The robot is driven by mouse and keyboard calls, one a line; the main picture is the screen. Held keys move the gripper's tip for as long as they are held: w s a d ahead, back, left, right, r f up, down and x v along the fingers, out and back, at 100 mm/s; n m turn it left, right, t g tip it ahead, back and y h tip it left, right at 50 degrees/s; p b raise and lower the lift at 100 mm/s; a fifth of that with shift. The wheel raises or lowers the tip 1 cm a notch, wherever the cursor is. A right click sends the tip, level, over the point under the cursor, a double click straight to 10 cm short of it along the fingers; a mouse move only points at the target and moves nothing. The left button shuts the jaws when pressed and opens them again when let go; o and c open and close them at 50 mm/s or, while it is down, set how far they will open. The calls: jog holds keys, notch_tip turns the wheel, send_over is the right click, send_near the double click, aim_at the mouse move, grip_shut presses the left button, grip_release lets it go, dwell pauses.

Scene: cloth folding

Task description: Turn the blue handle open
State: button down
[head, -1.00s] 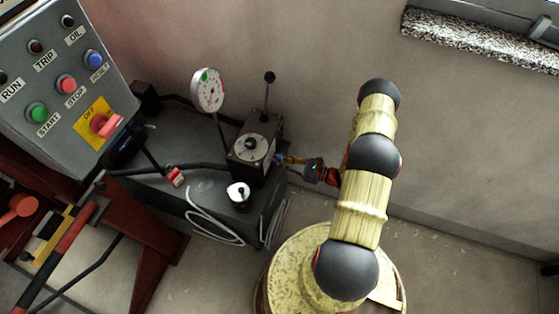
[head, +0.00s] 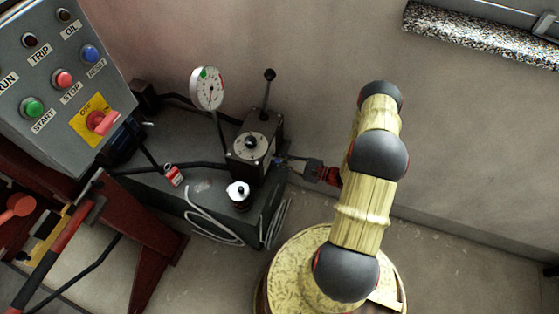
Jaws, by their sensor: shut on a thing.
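The blue handle (head: 279,160) shows only as a small patch of blue on the right side of a dark valve block (head: 258,145). My gripper (head: 289,162) reaches in from the right at the block's side, and its fingertips are shut on the handle. The fingers and gripper body cover most of the handle and the fitting under it, so its exact angle cannot be told.
A round gauge (head: 207,88) and a black-knobbed lever (head: 268,90) rise by the block. A white-and-black cap (head: 238,192) sits in front on the grey tank (head: 205,208). A control box (head: 60,75) stands at left. The wall is close behind.

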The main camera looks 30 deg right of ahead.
jog(key=n+b, duration=0.1)
jog(key=n, duration=0.4)
jog(key=shift+f+n, duration=0.15)
jog(key=shift+n, duration=0.15)
jog(key=shift+s+n+b, duration=0.1)
jog(key=shift+n+b, duration=0.85)
jog(key=shift+n, duration=1.15)
jog(key=shift+a, duration=0.1)
jog(key=c, duration=1.8)
grip_release()
jog(key=v, duration=1.2)
